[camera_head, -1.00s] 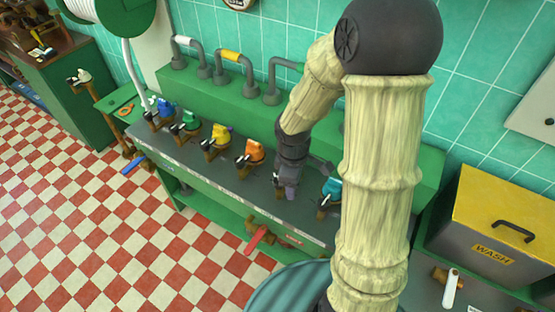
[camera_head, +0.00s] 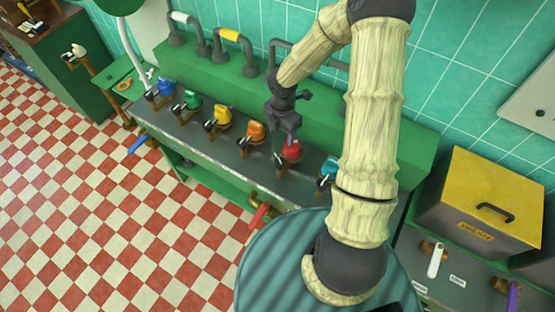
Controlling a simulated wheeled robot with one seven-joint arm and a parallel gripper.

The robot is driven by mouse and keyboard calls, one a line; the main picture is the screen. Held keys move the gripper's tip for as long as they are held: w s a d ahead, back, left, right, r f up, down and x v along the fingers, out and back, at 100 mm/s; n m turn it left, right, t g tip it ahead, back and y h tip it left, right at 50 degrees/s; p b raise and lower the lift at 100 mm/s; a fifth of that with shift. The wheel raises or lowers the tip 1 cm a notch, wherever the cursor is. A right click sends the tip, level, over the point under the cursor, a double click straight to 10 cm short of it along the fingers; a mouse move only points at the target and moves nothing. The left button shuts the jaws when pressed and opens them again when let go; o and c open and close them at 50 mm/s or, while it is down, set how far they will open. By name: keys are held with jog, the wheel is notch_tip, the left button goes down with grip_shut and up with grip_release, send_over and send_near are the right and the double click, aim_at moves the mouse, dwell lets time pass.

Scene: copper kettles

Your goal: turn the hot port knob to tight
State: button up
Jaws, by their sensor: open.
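A row of coloured knobs on dark and brass bases runs along the grey counter. Among them are a blue knob (camera_head: 164,87), a green knob (camera_head: 191,100), a yellow knob (camera_head: 221,117), an orange knob (camera_head: 254,131), a red knob (camera_head: 292,151) and a teal knob (camera_head: 329,168) partly hidden by my arm. The red one may be the hot port knob; I cannot read a label on it. My gripper (camera_head: 286,134) is open, pointing down just above the red knob and covering part of it. I cannot tell whether they touch.
A green raised back (camera_head: 220,80) with pipe handles stands behind the knobs. A red lever (camera_head: 258,217) sticks out below the counter's front edge. A yellow-lidded wash box (camera_head: 490,195) stands at the right. The checkered floor (camera_head: 110,210) at the left is clear.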

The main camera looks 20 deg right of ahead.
aim_at(280, 161)
jog(key=f, duration=0.8)
jog(key=f+p, duration=0.1)
jog(key=f, duration=0.8)
jog(key=shift+w+a, duration=0.15)
jog(key=shift+w, duration=0.05)
